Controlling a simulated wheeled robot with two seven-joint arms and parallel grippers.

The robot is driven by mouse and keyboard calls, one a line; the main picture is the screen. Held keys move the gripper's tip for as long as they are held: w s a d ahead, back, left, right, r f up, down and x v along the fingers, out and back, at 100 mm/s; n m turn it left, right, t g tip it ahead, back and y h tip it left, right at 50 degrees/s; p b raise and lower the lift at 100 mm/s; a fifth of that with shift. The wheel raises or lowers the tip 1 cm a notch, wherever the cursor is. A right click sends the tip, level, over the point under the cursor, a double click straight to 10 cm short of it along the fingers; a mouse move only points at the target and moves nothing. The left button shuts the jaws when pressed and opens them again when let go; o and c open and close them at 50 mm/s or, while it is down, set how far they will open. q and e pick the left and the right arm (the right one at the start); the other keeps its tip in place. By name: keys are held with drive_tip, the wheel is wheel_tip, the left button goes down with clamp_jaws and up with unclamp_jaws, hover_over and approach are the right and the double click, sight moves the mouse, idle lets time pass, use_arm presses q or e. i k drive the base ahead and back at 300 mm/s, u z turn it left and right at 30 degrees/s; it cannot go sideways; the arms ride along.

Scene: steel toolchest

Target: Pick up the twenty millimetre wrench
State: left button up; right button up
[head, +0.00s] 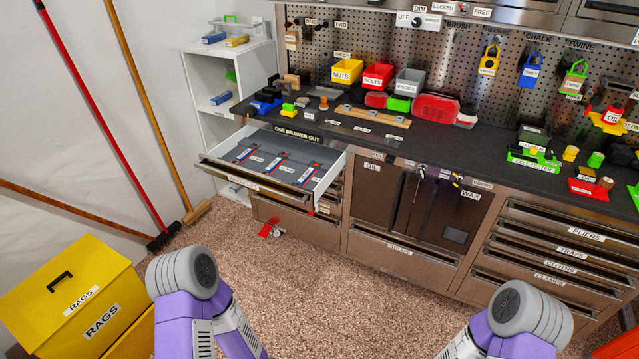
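Near the left end of the steel toolchest, the top drawer (328,178) is pulled out. Three wrench-like tools lie side by side in its grey tray: a left one (246,154), a middle one (275,165) and a right one (304,175). Each shows blue and red marks and has a small white label beside it. The labels are too small to read, so I cannot tell which is the twenty millimetre wrench. My two purple arms show at the bottom, but neither gripper is in view.
A sign on the worktop edge (296,134) reads "ONE DRAWER OUT". A yellow rags bin (60,260) stands at the lower left, and brooms lean on the left wall. A white shelf (205,85) stands behind the drawer. The carpet (310,285) before the chest is mostly clear.

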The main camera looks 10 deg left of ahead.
sight(278, 161)
drive_tip(key=z, duration=0.35)
drive_tip(key=k, duration=0.25)
drive_tip(key=u, duration=1.25)
drive_tip(key=i, duration=2.05)
drive_tip(key=z, duration=1.05)
